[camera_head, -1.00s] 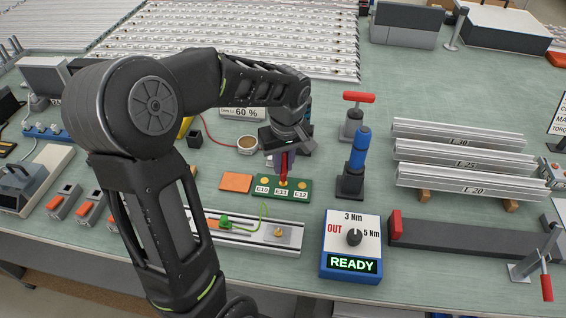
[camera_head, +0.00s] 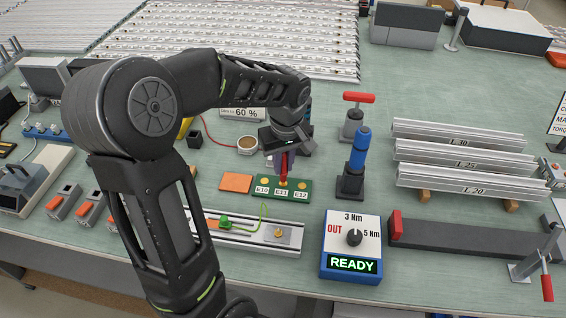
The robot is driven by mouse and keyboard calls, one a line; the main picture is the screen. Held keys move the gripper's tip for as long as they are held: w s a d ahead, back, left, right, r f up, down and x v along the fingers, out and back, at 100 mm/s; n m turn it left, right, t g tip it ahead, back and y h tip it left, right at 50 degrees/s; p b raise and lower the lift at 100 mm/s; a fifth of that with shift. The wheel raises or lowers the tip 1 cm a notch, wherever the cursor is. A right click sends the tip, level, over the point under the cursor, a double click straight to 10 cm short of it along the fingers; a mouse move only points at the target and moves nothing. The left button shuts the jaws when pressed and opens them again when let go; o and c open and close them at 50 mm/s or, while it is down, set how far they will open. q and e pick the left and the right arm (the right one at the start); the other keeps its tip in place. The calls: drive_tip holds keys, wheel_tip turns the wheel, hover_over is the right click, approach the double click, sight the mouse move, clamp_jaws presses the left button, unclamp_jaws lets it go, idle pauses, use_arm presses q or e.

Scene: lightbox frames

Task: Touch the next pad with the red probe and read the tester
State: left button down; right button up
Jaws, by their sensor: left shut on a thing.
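My left gripper (camera_head: 287,148) reaches in from the left and is shut on the red probe (camera_head: 284,165), which it holds upright, tip down. The probe is over the middle pad of a green board (camera_head: 272,193) labelled E10, E11 and E12. Its tip is at the E11 pad; I cannot tell whether it touches. The E10 pad (camera_head: 263,181) and E12 pad (camera_head: 302,183) are bare on either side. A box (camera_head: 349,247) with a dial shows READY in green. A panel (camera_head: 243,113) reading 60 % is partly hidden by my arm. My right gripper is not in view.
An orange square (camera_head: 236,182) lies left of the board. A metal rail (camera_head: 258,242) with a green wire lies in front. A blue-handled tool (camera_head: 359,150) stands close on the right. Labelled aluminium profiles (camera_head: 460,155) lie farther right.

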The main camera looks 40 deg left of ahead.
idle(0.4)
use_arm(q)
drive_tip(key=shift+r+p, duration=1.95)
drive_tip(key=shift+r, duration=1)
